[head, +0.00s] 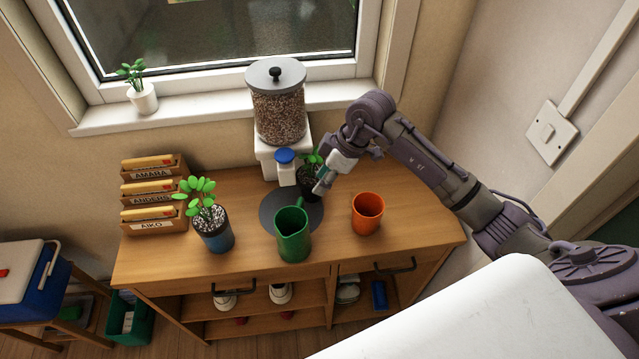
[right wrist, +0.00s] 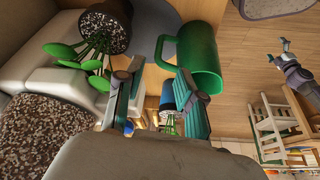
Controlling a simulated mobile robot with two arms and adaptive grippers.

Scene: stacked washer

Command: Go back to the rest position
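My right gripper (head: 322,186) is above the sideboard, just behind and right of the green mug (head: 293,236). In the right wrist view its two fingers (right wrist: 160,70) are apart with nothing gripped between them. The green mug (right wrist: 203,60) is beside the fingertips there, its handle close to the gap. In the head view the mug stands upright at the front edge of a dark round mat (head: 270,212). My left arm is not in the head view. A small gripper, apparently my left one (right wrist: 285,46), shows at the right wrist view's edge; its finger state is unclear.
A potted plant (head: 311,180) is partly hidden behind my gripper. The grain dispenser (head: 278,110) stands behind. Another plant (head: 212,229) and letter holders (head: 153,194) are left. The sideboard top (head: 420,215) is clear at right.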

